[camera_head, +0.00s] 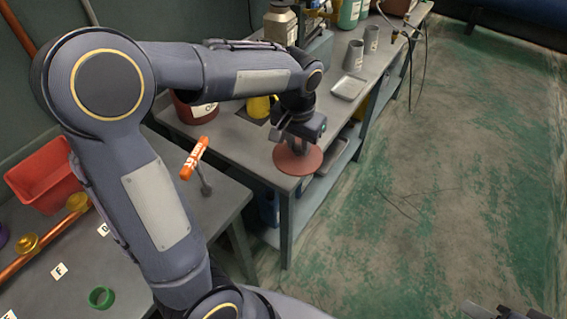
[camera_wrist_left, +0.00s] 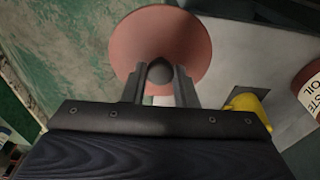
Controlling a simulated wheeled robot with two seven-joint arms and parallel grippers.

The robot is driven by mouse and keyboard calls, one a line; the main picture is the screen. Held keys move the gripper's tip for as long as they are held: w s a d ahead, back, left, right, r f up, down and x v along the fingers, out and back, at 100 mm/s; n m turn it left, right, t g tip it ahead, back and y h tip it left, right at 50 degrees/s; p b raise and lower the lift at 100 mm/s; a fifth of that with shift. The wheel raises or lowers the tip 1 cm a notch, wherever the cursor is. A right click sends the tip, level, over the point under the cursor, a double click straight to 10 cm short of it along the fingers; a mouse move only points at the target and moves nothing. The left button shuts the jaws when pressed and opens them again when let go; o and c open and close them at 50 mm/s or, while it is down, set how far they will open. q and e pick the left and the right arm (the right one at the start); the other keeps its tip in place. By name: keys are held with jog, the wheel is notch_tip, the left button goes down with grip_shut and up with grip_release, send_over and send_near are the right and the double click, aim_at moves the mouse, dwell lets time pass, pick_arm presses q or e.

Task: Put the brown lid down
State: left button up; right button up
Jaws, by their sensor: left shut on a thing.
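The brown lid (camera_head: 297,160) is a flat, reddish-brown disc at the front corner of the grey workbench (camera_head: 232,137). My left gripper (camera_head: 300,143) is above it, shut on its knob. In the left wrist view the lid (camera_wrist_left: 182,38) fills the top middle, and its dark knob (camera_wrist_left: 160,72) sits between the two fingers of my left gripper (camera_wrist_left: 160,88). Part of the lid reaches past the bench edge. I cannot tell whether it touches the bench top. Part of my right gripper (camera_head: 500,312) shows at the bottom right edge, and its fingers are not clear.
A yellow container (camera_head: 259,106) stands on the bench behind the lid, beside a dark red waste oil container (camera_wrist_left: 308,88). A white tray (camera_head: 349,88) and grey cups (camera_head: 354,55) stand farther back. A red bin (camera_head: 45,172) is on the left table. The floor at right is clear.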

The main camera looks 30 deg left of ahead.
pick_arm(q)
jog(key=shift+s+a+f+b, duration=0.1)
jog(key=shift+s+f+b, duration=0.15)
jog(key=shift+s+b, duration=0.4)
jog(key=shift+w+a, duration=0.15)
jog(key=shift+a, duration=0.1)
jog(key=w+a+f, duration=0.4)
jog(key=w+a+f+p, duration=0.1)
jog(key=w+a+f, duration=0.3)
jog(key=shift+w+a+f+p, duration=0.15)
jog(key=shift+w+a+p, duration=0.1)
jog(key=shift+w+p, duration=0.1)
jog(key=shift+w+a+f, duration=0.2)
jog(key=shift+a+f, duration=0.05)
jog(key=shift+f, duration=0.1)
jog(key=f, duration=0.3)
jog(key=shift+w+a+f, duration=0.15)
jog(key=shift+w+f, duration=0.05)
jog(key=shift+f, duration=0.2)
pick_arm(e)
jog(key=shift+f, duration=0.35)
